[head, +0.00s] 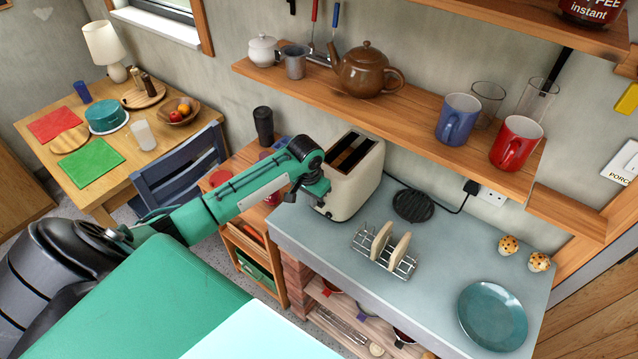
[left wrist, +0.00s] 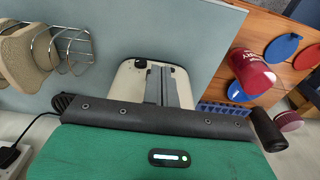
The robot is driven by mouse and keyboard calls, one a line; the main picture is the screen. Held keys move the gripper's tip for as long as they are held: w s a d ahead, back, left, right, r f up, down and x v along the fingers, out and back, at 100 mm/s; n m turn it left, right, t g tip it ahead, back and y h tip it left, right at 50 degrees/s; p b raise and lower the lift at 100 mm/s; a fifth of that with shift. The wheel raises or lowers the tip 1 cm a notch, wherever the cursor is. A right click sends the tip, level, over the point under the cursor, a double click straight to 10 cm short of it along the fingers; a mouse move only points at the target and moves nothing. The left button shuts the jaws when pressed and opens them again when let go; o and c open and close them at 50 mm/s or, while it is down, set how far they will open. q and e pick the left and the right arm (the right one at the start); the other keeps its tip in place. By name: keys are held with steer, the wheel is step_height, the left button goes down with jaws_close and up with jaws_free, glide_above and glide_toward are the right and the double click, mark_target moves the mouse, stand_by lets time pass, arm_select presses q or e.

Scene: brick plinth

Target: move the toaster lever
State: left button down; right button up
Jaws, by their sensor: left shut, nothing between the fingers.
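The cream toaster (head: 362,185) stands on the grey worktop, with two dark slots on top. My left gripper (head: 318,188) is at the toaster's left end face, and its fingers are shut and empty. In the left wrist view the closed grey fingers (left wrist: 168,86) lie in front of the toaster's cream end (left wrist: 132,85). A small dark knob (left wrist: 140,63) shows on that face beside the fingers. I cannot make out the lever; the gripper covers part of the face. Whether the fingertips touch the toaster I cannot tell. My right gripper is not in view.
A toast rack (head: 384,252) with two slices stands right of the toaster, and a black round mat (head: 413,205) lies behind it. A teal plate (head: 492,316) is at the right end. A wooden shelf (head: 415,110) with mugs and a teapot overhangs the worktop.

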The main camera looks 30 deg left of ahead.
arm_select(q)
steer(key=shift+s, duration=0.25)
steer(key=shift+w, duration=0.1)
step_height(320, 180, up, 14)
steer(key=s+b, duration=0.1)
steer(key=b, duration=0.3)
steer(key=shift+s, duration=0.3)
steer(key=shift+a+f+b, duration=0.1)
steer(key=shift+b, duration=0.2)
